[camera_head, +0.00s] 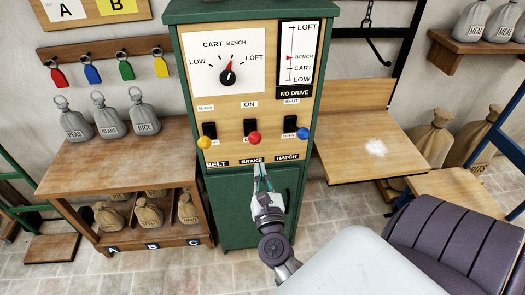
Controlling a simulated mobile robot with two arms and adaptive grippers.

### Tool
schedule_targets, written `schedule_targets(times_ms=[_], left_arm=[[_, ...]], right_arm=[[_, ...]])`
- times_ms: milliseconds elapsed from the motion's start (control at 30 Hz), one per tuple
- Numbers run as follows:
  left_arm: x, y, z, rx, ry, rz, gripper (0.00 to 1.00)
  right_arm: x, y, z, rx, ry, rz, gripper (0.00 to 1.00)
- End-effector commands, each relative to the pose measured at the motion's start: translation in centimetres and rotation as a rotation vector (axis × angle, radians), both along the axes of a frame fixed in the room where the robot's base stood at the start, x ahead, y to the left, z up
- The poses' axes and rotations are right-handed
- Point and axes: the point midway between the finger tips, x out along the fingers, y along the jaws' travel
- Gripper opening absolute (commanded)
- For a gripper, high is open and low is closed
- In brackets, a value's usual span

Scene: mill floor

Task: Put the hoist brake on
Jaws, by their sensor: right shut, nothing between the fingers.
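The green control cabinet (185,60) stands ahead with a wooden panel. The brake lever's red knob (255,138) sits at the lower part of its black slot, between the "ON" label above and the "BRAKE" label below. The belt lever's yellow knob (204,142) is to its left and the hatch lever's blue knob (304,132) to its right. My right gripper (260,176) is shut and empty, pointing up at the panel just below the "BRAKE" label. It appears apart from the red knob. My left gripper is not in view.
The dial (227,77) points to BENCH; the gauge's red marker (290,57) is near BENCH. Below it a plate (294,93) reads "NO DRIVE". A wooden bench (105,168) with sacks stands left. A wooden platform (345,165) with white powder is right.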

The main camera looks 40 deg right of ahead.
Motion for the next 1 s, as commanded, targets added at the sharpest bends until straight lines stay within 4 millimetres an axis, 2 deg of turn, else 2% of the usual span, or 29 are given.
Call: schedule_targets(times_ms=[100, 300, 900, 1000], left_arm=[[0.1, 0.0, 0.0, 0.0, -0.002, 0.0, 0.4], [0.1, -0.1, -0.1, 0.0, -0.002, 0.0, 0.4], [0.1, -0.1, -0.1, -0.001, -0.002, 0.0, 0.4], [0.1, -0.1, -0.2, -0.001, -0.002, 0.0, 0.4]], right_arm=[[-1.8, 1.0, -0.6, 0.002, 0.008, 0.003, 0.0], [-3.3, 1.8, -1.0, 0.004, 0.01, 0.002, 0.0], [-3.5, 1.9, -1.2, 0.004, 0.011, 0.002, 0.0], [-3.2, 2.4, -2.3, -0.041, 0.052, 0.016, 0.0]])
